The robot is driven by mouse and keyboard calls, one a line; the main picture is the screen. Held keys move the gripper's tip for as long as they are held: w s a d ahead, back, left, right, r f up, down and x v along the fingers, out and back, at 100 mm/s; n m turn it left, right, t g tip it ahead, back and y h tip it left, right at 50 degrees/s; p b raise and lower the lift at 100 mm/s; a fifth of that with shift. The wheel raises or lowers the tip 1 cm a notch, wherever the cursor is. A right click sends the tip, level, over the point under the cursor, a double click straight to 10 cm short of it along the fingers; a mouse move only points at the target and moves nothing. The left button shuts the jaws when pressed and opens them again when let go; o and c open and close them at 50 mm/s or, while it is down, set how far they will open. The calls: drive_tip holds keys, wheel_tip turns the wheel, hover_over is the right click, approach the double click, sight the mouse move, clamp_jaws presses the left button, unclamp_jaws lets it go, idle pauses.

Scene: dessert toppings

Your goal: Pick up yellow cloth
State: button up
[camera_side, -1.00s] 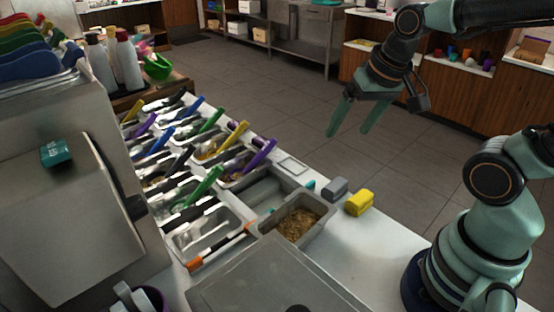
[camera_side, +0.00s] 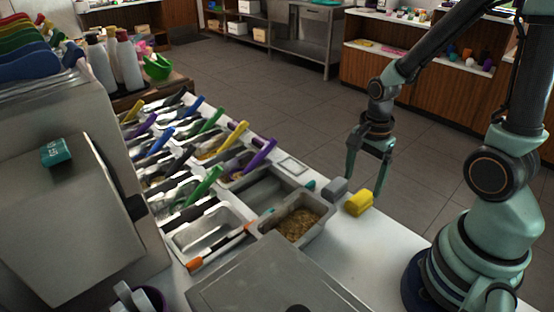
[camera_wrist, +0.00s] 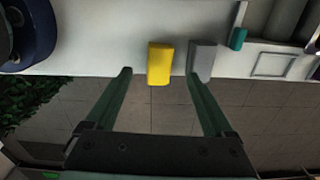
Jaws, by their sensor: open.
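The yellow cloth (camera_side: 358,202) is a small folded block on the white counter, near its far edge. It also shows in the wrist view (camera_wrist: 160,64), between the lines of the two fingers and beyond their tips. My gripper (camera_side: 366,181) is open and empty, pointing down close to the cloth. In the side view its fingertips appear just above and behind the cloth; whether they touch it I cannot tell. In the wrist view my gripper (camera_wrist: 158,73) has its fingers spread on either side of the cloth.
A grey folded cloth (camera_side: 334,189) lies just left of the yellow one, close to the right finger in the wrist view (camera_wrist: 203,60). A grey tub of brown crumbs (camera_side: 297,222) and several topping trays stand to the left. The counter (camera_side: 375,245) in front is clear.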

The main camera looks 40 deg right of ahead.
sight(361, 196)
drive_tip(key=shift+d+f, duration=0.2)
drive_tip(key=shift+f, duration=1.55)
drive_tip(key=shift+d+f, duration=0.2)
drive_tip(key=shift+f, duration=1.5)
clamp_jaws()
drive_tip(key=shift+r, duration=0.15)
wheel_tip(361, 196, up, 20)
